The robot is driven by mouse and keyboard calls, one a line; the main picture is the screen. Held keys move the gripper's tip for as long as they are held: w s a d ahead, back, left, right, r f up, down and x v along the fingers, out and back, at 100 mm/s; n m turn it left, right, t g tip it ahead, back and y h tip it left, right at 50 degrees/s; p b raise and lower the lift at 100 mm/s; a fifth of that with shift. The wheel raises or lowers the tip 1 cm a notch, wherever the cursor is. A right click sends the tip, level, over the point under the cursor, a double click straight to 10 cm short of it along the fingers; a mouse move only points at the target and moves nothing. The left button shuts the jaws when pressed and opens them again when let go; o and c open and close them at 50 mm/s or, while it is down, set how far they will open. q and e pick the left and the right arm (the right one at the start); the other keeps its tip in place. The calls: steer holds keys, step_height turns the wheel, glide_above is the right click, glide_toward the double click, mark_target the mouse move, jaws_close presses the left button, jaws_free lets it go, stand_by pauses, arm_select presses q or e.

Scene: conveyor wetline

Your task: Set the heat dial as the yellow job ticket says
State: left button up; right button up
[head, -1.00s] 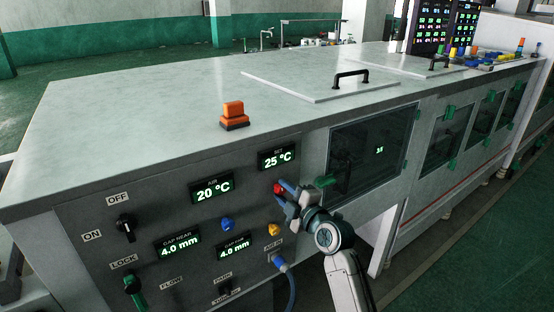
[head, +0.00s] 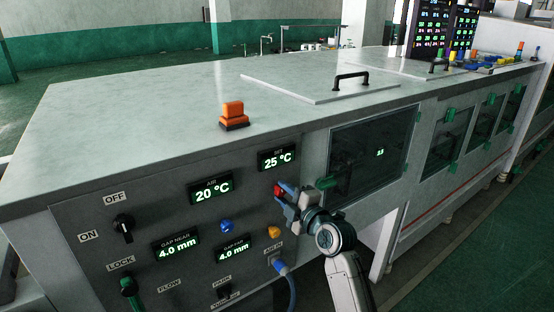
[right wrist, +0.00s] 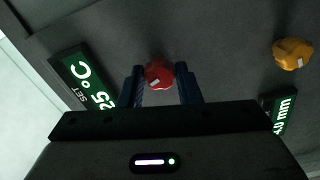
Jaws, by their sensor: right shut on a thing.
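The red dial (head: 279,190) is on the grey front panel, just below the SET display (head: 277,158), which reads 25 °C. My right gripper (head: 284,198) is at the panel with its blue fingers shut on the red dial. In the right wrist view, the dial (right wrist: 159,73) sits between the two fingers, with a small white mark on its face. The SET display (right wrist: 85,85) shows tilted to its left. The yellow job ticket is not visible in these frames. My left gripper is not in view.
A yellow knob (head: 274,231) and a blue knob (head: 227,225) are on the panel near the gripper. The AIR display (head: 211,189) reads 20 °C. A blue hose (head: 291,288) hangs below. A dark window (head: 370,155) with a green handle is right of the gripper.

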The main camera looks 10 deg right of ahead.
steer(key=shift+n+b, duration=0.6)
steer(key=shift+b, duration=0.1)
steer(key=shift+f, duration=0.1)
steer(key=shift+n+b, duration=1.2)
steer(key=shift+b, duration=0.4)
steer(key=shift+n+b, duration=0.4)
steer(key=shift+b, duration=0.05)
steer(key=shift+n+b, duration=1.3)
steer(key=shift+b, duration=0.1)
steer(key=shift+n, duration=0.3)
steer(key=shift+n+b, duration=0.3)
steer(key=shift+b, duration=0.25)
